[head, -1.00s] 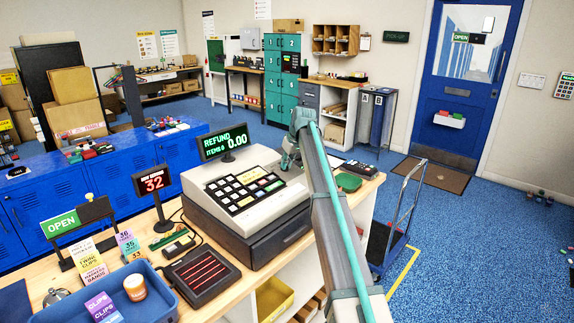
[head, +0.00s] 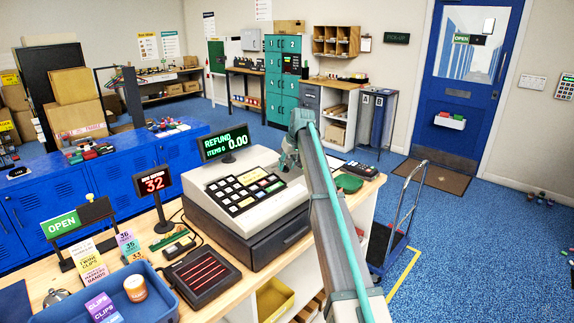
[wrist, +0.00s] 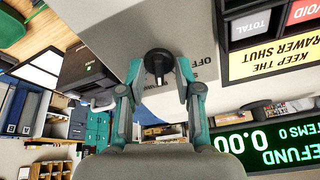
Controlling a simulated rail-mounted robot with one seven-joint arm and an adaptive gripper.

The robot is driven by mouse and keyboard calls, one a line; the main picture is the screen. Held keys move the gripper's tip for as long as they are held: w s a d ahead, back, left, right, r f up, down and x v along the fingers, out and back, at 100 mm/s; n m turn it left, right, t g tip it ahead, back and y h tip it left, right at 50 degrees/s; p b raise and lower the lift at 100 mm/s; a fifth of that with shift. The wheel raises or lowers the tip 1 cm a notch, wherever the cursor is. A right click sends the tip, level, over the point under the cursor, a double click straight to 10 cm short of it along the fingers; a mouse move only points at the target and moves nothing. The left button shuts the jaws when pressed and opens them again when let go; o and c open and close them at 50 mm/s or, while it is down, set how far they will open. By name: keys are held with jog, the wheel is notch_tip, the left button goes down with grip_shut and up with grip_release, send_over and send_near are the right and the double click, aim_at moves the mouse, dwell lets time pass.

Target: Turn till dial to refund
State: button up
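The till (head: 245,190) is a cream register with a keypad, standing on the counter. Its display (head: 224,142) reads "REFUND, ITEMS 0, 0.00"; it also shows upside down at the right of the wrist view (wrist: 262,140). The dial (wrist: 158,62) is a small black round knob on the till's side face, with "OFF" printed to its right. My gripper (wrist: 159,68) is at the dial, with one finger on either side of it and apparent gaps between. The fingers look open. In the head view my gripper (head: 290,155) is at the till's right end, and my arm hides the dial.
A card terminal (head: 361,169) and a green pad (head: 348,183) lie right of the till. A blue tray (head: 165,313), a number display (head: 153,182) and a black red-striped pad (head: 202,273) stand to its left. A hand trolley (head: 388,250) stands on the floor at right.

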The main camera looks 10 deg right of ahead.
jog(key=v, duration=1.2)
dwell(0.3)
